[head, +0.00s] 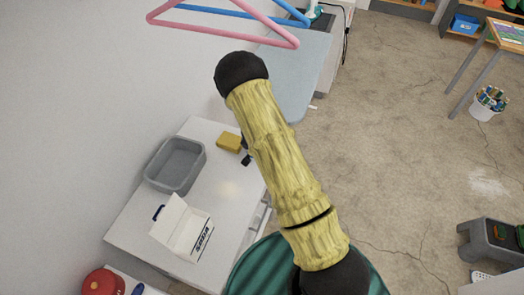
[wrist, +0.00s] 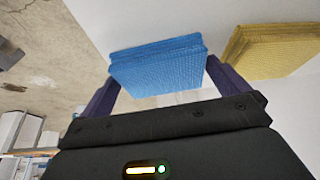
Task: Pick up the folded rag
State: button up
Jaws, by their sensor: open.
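A blue folded rag (wrist: 158,68) with a woven texture appears between the fingertips of my gripper (wrist: 161,75) in the wrist view. The fingers are apart, one at each side of the rag, and I cannot tell whether they touch it. A yellow folded cloth (wrist: 270,48) lies to the right of the blue one. In the head view the yellow cloth (head: 229,142) lies on the white cabinet top, with a dark part of my gripper (head: 246,159) just right of it. The blue rag is hidden there, apparently behind my arm.
On the white cabinet (head: 222,185) are a grey basin (head: 175,164) and an open white soda box (head: 183,230). An ironing board (head: 296,75) stands beyond, with a pink hanger (head: 222,36) and a blue hanger (head: 240,13) overhead. Concrete floor at right is mostly open.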

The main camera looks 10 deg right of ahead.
jog(key=c, duration=0.7)
jog(key=shift+r, duration=0.1)
notch_tip(320, 180, up, 10)
jog(key=b, duration=0.1)
dwell(0.4)
